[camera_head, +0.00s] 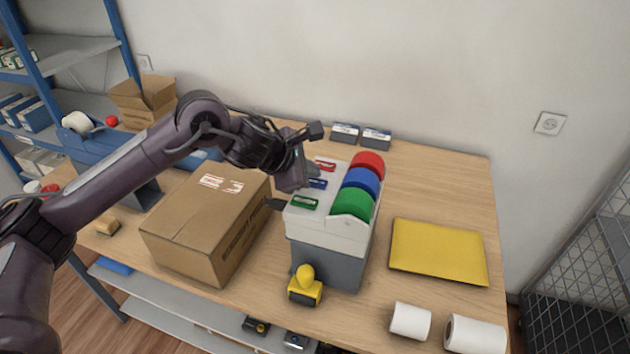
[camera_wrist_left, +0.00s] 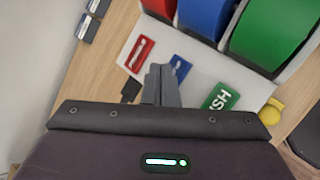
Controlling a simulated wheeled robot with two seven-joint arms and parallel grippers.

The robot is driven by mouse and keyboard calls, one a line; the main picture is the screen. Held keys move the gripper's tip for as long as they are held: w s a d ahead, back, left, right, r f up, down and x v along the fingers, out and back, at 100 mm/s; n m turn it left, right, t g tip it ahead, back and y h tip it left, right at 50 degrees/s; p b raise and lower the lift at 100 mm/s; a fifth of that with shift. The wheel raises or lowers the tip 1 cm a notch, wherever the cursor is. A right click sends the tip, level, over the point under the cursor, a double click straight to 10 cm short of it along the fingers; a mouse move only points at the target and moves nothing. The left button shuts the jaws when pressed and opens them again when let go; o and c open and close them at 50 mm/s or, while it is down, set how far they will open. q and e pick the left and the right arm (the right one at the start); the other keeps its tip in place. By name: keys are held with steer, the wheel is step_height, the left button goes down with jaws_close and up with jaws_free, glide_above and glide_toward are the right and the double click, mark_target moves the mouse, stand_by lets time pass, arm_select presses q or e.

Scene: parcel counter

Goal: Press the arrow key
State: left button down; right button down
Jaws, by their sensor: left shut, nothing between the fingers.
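A grey and white dispenser (camera_head: 329,232) stands on the table with red, blue and green rolls on its right side. Its white top carries a red key (camera_head: 326,165), a blue key (camera_head: 317,183) and a green key (camera_head: 304,203). In the left wrist view, the green key (camera_wrist_left: 221,97) bears white letters. The red key (camera_wrist_left: 140,54) and the blue key (camera_wrist_left: 180,67) bear white marks too small to make out, so I cannot tell which is an arrow. My left gripper (camera_wrist_left: 163,72) is shut and empty, its fingertips over the white top close beside the blue key, partly covering it. Contact is unclear.
A closed cardboard box (camera_head: 205,225) stands left of the dispenser. A yellow stamp (camera_head: 305,287) stands in front of it. A yellow envelope (camera_head: 438,252) and white paper rolls (camera_head: 410,321) lie to the right. Two small dark boxes (camera_head: 345,133) stand behind.

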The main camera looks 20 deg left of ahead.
arm_select(q)
steer(key=shift+r+p, duration=1.8)
steer(key=shift+r, duration=1.25)
steer(key=shift+f, duration=0.1)
